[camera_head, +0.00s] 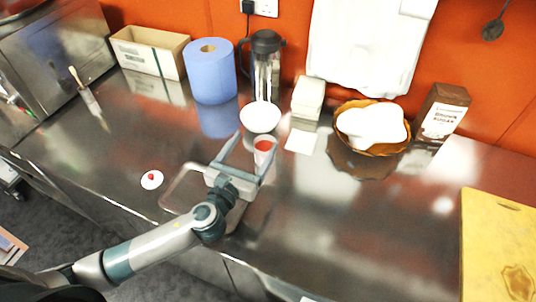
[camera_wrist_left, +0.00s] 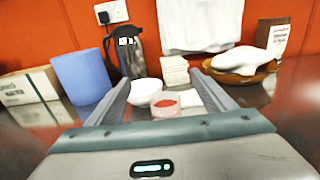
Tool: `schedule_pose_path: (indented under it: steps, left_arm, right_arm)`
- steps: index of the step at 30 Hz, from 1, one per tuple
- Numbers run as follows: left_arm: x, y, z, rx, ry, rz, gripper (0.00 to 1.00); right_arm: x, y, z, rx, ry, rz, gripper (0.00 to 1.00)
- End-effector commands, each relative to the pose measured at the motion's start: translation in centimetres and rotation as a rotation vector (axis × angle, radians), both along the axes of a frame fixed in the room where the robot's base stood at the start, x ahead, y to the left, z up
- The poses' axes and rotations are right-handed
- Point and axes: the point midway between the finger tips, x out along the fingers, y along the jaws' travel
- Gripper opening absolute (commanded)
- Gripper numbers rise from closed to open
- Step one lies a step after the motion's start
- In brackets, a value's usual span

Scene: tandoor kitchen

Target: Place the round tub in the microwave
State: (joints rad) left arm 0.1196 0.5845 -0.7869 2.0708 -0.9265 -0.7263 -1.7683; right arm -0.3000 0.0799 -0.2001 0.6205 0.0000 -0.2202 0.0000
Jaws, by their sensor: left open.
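The round tub (camera_head: 264,146) is a small clear cup with red contents, standing on the steel counter. It also shows in the left wrist view (camera_wrist_left: 165,106). My left gripper (camera_head: 255,141) is open, with its fingers pointing toward the back wall. In the left wrist view the tub appears between the two fingers, and neither finger is seen closed on it. In the head view the right finger overlaps part of the tub. A steel-sided appliance (camera_head: 58,45) stands at the far left; I cannot tell whether it is the microwave. My right gripper is not in view.
A white bowl (camera_head: 260,117) and a flask (camera_head: 266,62) stand behind the tub. A blue paper roll (camera_head: 211,72) is left of them; a napkin stack (camera_head: 308,97) and basket (camera_head: 376,149) are right. A yellow board (camera_head: 495,235) lies far right.

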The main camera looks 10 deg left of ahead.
Motion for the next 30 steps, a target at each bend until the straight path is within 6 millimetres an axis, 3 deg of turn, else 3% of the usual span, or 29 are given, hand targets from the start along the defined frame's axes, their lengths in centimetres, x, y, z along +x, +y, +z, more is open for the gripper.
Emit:
schedule_pose_path:
  steps: [3, 19, 23, 30]
  left_arm:
    - [0.0, 0.0, -1.2, 0.001, 0.000, 0.000, 0.76]
    - [0.0, 0.0, -1.7, 0.001, 0.000, 0.001, 0.76]
    - [0.0, 0.0, -3.0, 0.001, 0.001, 0.001, 0.76]
    - [0.0, 0.0, -7.1, 0.003, 0.004, 0.000, 0.76]
  right_arm:
    - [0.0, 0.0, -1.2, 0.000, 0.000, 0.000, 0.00]
    - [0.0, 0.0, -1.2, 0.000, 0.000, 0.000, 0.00]
    - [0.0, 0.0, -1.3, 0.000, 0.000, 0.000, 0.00]
    - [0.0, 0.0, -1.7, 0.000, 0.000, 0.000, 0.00]
